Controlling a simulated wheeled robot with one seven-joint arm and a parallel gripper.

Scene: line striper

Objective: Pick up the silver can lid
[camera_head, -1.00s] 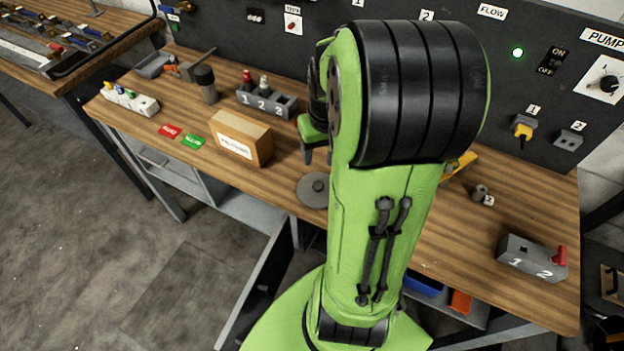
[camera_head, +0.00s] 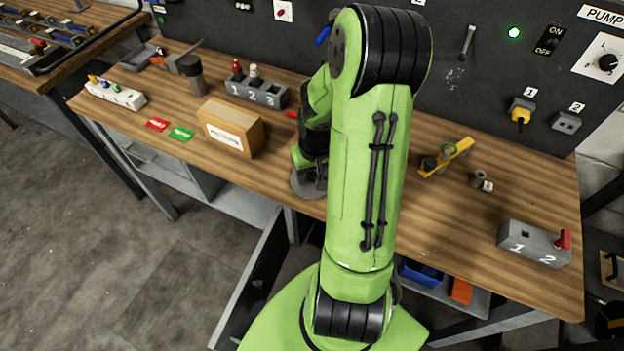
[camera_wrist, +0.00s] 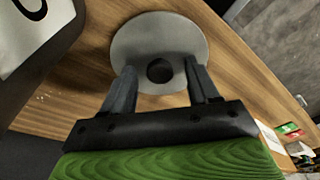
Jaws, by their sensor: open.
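The silver can lid (camera_head: 301,184) is a flat grey disc lying on the wooden workbench, partly hidden by my arm in the head view. My gripper (camera_wrist: 160,80) is open, with one finger on each side of the knob as seen from the wrist. I cannot tell whether the fingers touch the lid. In the head view my gripper (camera_head: 312,172) is down over the lid, its fingertips mostly hidden.
A cardboard box (camera_head: 231,128) stands left of the lid. A grey numbered block (camera_head: 256,92) with bottles is behind it. A yellow tool (camera_head: 446,157), a small nut (camera_head: 476,179) and a grey switch block (camera_head: 534,243) lie to the right. The bench front edge is close.

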